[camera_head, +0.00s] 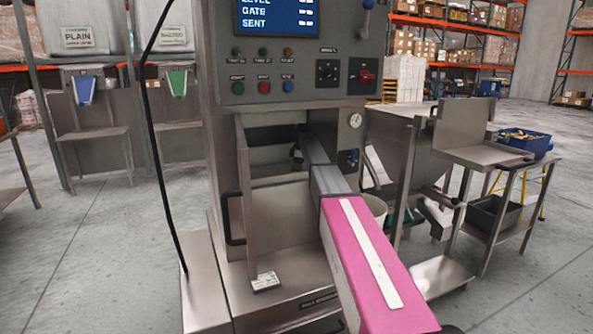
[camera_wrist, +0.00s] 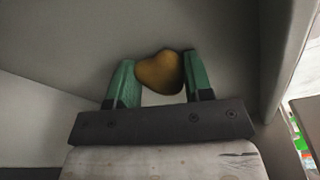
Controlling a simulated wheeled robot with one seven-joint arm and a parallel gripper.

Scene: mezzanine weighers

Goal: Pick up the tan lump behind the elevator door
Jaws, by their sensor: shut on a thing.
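The tan lump (camera_wrist: 160,72) is yellow-brown and rounded. It shows in the wrist view between the two green fingers of my gripper (camera_wrist: 158,80), which are shut on it. Grey metal walls surround it there; I cannot tell whether it still touches a surface. In the head view my pink and grey arm reaches into the open bay of the steel machine (camera_head: 258,199). My gripper (camera_head: 297,158) shows only as a small dark green part inside the bay, and the lump is hidden there. A panel with a black handle (camera_head: 232,219), perhaps the door, stands at the bay's left.
Metal walls stand close around my gripper in the wrist view. A steel hopper (camera_head: 396,150) and a table (camera_head: 510,200) with a blue bin (camera_head: 524,143) stand to the right. A black cable (camera_head: 155,150) hangs at the left. Open concrete floor lies at the left.

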